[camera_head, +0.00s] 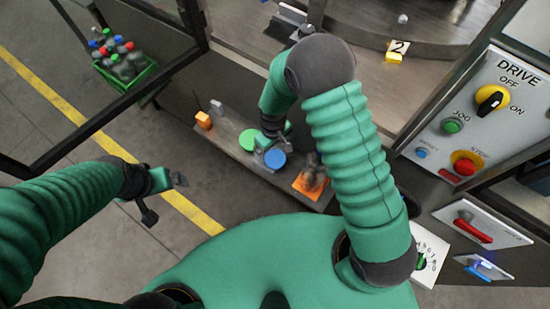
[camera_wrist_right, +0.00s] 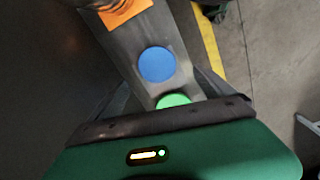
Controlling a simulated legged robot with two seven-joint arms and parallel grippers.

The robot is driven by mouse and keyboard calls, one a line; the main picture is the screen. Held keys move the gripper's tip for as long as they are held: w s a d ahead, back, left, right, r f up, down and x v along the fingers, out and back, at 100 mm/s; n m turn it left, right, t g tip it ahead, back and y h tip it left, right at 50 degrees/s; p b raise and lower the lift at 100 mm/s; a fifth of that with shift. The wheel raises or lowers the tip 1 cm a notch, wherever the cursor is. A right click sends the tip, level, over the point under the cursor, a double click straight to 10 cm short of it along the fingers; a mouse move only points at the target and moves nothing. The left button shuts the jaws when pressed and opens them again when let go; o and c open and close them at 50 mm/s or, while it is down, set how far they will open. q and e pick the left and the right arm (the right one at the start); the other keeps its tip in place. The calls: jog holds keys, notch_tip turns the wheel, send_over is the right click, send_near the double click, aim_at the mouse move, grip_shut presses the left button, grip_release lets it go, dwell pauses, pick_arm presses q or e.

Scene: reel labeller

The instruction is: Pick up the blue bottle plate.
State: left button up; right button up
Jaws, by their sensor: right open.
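The blue bottle plate (camera_head: 275,158) is a flat round disc on a narrow grey shelf (camera_head: 228,128). It also shows in the right wrist view (camera_wrist_right: 157,64), near the middle of the shelf strip. My right gripper (camera_head: 271,143) is open, with its fingers over the shelf close to the blue plate and a green disc (camera_head: 247,139). In the right wrist view, the fingers spread to either side of the shelf, and nothing is between them and the blue plate. The green disc (camera_wrist_right: 174,100) is partly hidden by the gripper body. My left gripper (camera_head: 178,181) is over the floor, away from the shelf.
An orange square plate (camera_head: 310,187) with a dark object on it lies right of the blue plate. An orange block (camera_head: 204,120) sits at the shelf's left end. A green crate (camera_head: 125,82) of bottles stands at upper left. A control panel (camera_head: 480,118) stands right.

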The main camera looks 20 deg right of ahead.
aim_at(275, 158)
jog(key=f, duration=0.6)
jog(key=d+f, duration=0.1)
jog(key=f, duration=0.2)
jog(key=shift+w+a, duration=0.15)
jog(key=shift+a, duration=0.05)
jog(key=shift+a+r, duration=0.1)
jog(key=shift+a, duration=0.05)
jog(key=c, duration=0.4)
jog(key=shift+d, duration=0.25)
jog(key=c, duration=1.1)
jog(key=shift+a+r, duration=0.1)
jog(key=shift+r, duration=0.05)
